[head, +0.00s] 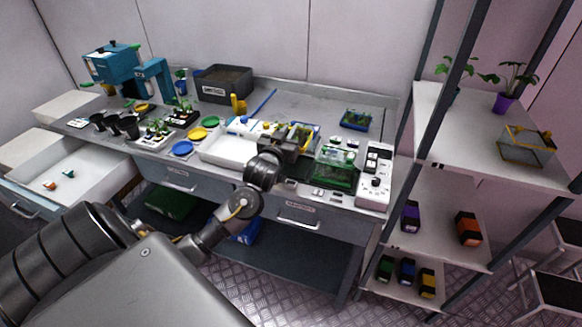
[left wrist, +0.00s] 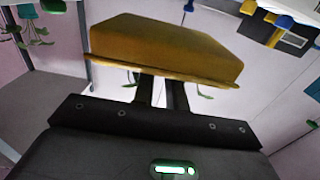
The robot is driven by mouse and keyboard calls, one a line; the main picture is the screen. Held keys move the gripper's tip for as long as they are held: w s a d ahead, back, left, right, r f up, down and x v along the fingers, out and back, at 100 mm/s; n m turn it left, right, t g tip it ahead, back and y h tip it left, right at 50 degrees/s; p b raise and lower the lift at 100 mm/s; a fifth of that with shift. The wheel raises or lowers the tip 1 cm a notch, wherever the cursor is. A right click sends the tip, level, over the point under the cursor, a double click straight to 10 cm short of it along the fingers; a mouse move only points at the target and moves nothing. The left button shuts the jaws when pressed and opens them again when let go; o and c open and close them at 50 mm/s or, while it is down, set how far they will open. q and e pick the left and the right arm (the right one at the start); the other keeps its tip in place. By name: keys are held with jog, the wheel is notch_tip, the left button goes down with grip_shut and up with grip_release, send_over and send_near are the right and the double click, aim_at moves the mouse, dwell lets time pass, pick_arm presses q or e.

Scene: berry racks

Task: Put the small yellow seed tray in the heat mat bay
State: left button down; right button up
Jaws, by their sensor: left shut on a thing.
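The small yellow seed tray (head: 303,134) is at my left gripper (head: 288,143) in the head view, over the middle-right of the bench. In the left wrist view the yellow tray (left wrist: 165,52) fills the upper middle, and the gripper's dark fingers (left wrist: 162,92) meet it. The gripper is shut on the tray. Some green shows around the tray, but its contents are unclear. A green tray with a clear cover (head: 336,170) stands just right of the gripper. I cannot tell which place is the heat mat bay. My right gripper is not in view.
A white control panel (head: 375,172) stands at the bench's right end. A blue seed tray (head: 355,120) sits behind. A white basin (head: 225,150) and yellow and blue dishes (head: 182,148) lie left. A shelf rack (head: 428,100) stands right. The bench's back middle has free room.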

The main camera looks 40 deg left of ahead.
pick_arm(q)
notch_tip(320, 180, down, 5)
jog(key=shift+f+p, duration=0.2)
jog(key=shift+p, duration=0.25)
jog(key=shift+f, duration=2.3)
jog(key=shift+d, duration=0.1)
jog(key=shift+f, duration=0.2)
jog(key=c, duration=1.4)
grip_release()
jog(key=shift+r, duration=0.1)
